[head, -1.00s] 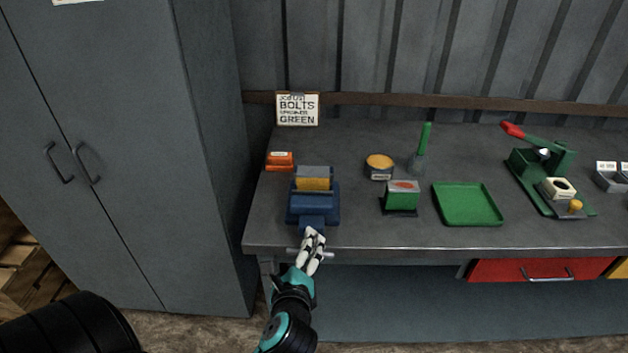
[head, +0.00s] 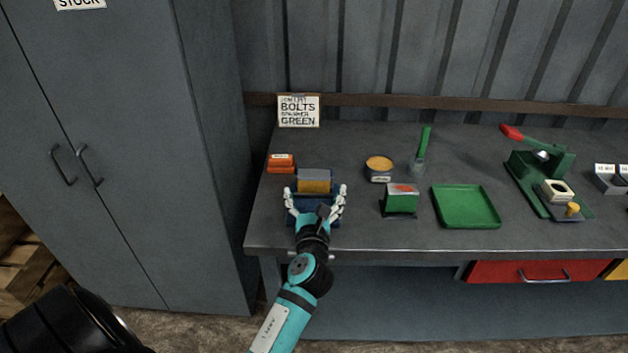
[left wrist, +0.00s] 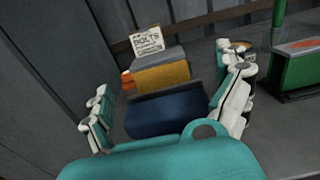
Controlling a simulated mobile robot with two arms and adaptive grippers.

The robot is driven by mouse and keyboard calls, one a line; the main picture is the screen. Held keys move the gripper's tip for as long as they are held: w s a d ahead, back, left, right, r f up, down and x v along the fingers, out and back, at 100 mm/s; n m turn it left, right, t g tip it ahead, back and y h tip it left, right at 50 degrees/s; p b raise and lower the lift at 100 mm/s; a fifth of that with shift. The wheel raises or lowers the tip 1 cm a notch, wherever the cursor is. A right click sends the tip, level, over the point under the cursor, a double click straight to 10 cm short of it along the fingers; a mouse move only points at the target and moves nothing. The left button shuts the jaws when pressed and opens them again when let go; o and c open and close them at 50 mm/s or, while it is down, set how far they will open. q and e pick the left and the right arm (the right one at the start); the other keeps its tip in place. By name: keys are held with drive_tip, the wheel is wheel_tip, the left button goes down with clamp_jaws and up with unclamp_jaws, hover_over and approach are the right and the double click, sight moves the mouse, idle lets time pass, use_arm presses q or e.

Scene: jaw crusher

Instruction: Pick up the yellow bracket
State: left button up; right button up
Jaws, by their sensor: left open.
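The yellow bracket (head: 314,186) sits in the blue vise (head: 319,215), between its grey back jaw and its blue front jaw, near the left end of the bench. In the left wrist view the bracket (left wrist: 162,77) shows as a yellow block behind the blue front part of the vise (left wrist: 166,115). My left gripper (head: 315,195) is open, with one finger on each side of the vise. Its fingers also show wide apart in the left wrist view (left wrist: 168,108). Nothing is between the fingertips that I can tell is gripped. My right gripper is not in view.
An orange box (head: 281,163) stands just left of the vise. A round tin (head: 379,167), a green box (head: 401,200) and a green tray (head: 466,206) lie to the right. A sign (head: 298,111) stands behind. A grey cabinet (head: 120,150) flanks the bench.

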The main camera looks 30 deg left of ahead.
sight(314, 176)
use_arm(q)
drive_tip(key=x, duration=0.5)
drive_tip(key=shift+w+a+p, duration=0.15)
drive_tip(key=shift+a+p, duration=0.15)
drive_tip(key=shift+p, duration=0.05)
drive_tip(key=shift+w+a, duration=0.25)
drive_tip(key=shift+w, duration=0.15)
drive_tip(key=shift+s, duration=0.1)
drive_tip(key=shift+c, duration=0.9)
drive_tip(key=c, duration=1.4)
drive_tip(key=shift+r, duration=0.2)
drive_tip(key=shift+c, duration=0.5)
drive_tip(key=shift+r, duration=0.1)
